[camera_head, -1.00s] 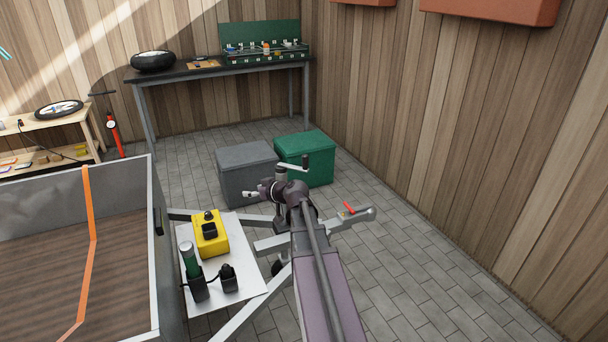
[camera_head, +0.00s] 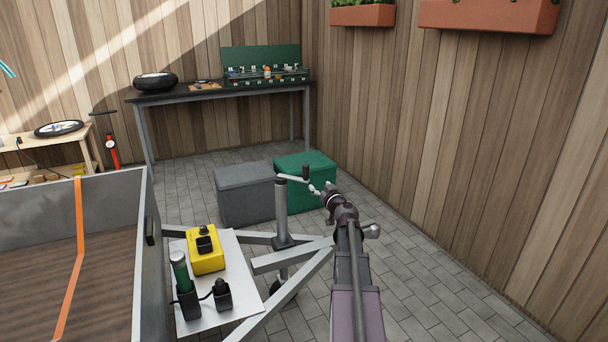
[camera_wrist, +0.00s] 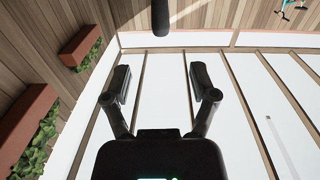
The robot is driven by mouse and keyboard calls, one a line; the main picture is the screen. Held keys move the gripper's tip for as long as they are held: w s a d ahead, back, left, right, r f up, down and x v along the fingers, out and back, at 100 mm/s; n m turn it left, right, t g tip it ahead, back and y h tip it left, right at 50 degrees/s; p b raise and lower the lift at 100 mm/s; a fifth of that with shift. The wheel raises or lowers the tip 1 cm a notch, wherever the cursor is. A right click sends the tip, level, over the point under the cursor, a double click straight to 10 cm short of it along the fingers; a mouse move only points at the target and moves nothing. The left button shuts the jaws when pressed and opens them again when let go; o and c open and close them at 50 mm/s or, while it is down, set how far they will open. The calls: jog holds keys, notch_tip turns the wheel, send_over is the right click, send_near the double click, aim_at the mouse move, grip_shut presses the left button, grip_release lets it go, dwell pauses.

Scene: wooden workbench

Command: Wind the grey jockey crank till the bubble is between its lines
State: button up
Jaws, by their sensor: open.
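The grey jockey post (camera_head: 281,212) stands upright on the trailer's drawbar in the head view. Its crank arm (camera_head: 291,178) reaches right from the top and ends in an upright dark grip (camera_head: 306,172). My gripper (camera_head: 317,189) is open and empty, just right of and below that grip, apparently apart from it. In the wrist view my open gripper (camera_wrist: 161,80) points upward, and a dark rounded bar (camera_wrist: 161,16), seemingly the crank grip, lies beyond the fingertips between their lines. I cannot make out the bubble or its lines.
A white plate (camera_head: 240,290) left of the post carries a yellow box (camera_head: 206,255) and a green cylinder in a black holder (camera_head: 183,275). The trailer bed (camera_head: 40,250) is at left. Grey (camera_head: 244,197) and green (camera_head: 318,172) bins stand behind the crank. Paving at right is clear.

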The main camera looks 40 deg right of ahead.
aim_at(307, 172)
jog(key=shift+w, duration=0.15)
jog(key=x, duration=1.3)
jog(key=shift+w, duration=0.25)
